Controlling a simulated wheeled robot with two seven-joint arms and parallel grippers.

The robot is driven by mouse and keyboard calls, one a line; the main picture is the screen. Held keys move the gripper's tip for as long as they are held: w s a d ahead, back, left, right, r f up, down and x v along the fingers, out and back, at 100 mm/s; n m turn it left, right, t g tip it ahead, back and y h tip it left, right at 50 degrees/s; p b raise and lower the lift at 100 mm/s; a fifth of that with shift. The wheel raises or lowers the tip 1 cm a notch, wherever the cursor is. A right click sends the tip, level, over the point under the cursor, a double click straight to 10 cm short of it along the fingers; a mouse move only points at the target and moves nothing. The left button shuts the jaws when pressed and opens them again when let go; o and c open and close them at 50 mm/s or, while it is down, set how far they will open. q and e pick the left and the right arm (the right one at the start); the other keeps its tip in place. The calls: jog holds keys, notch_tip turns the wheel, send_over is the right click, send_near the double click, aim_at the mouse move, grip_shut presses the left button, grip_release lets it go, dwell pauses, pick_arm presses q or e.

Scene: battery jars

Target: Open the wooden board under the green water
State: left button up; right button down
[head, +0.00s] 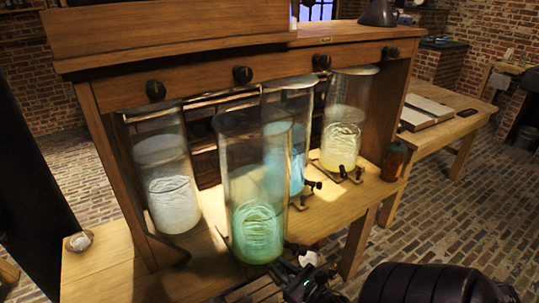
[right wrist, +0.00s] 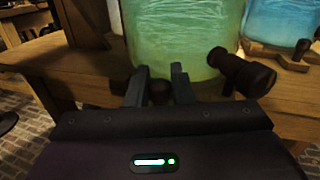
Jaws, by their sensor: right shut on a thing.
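The tall glass jar of green water (head: 258,228) stands at the front of the wooden stand. Its lower part fills the top middle of the right wrist view (right wrist: 180,35), with a black tap (right wrist: 240,73) to the right. My right gripper (head: 284,268) is low at the jar's front base. In the right wrist view its two fingers (right wrist: 159,84) are closed around a small dark round knob (right wrist: 160,94) just below the jar. The board that the knob belongs to is mostly hidden by the gripper. My left gripper is not in view.
Jars of white (head: 172,205), blue (head: 298,165) and yellow water (head: 340,147) stand behind and beside it. Black taps (head: 313,184) stick out to the right. A side table (head: 440,125) stands at the right. The brick floor (head: 440,215) is open at front right.

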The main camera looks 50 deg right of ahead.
jog(key=shift+s+a+p, duration=0.25)
jog(key=shift+s, duration=0.45)
jog(key=shift+s+a+p, duration=0.2)
jog(key=shift+s+p, duration=0.05)
jog(key=shift+s, duration=0.5)
jog(key=shift+s+a+p, duration=0.25)
jog(key=shift+s, duration=0.45)
jog(key=c, duration=1.3)
grip_release()
jog(key=s, duration=0.7)
jog(key=shift+s+a+b, duration=0.15)
jog(key=shift+s+b, duration=0.15)
jog(key=shift+s, duration=0.1)
jog(key=shift+f, duration=0.1)
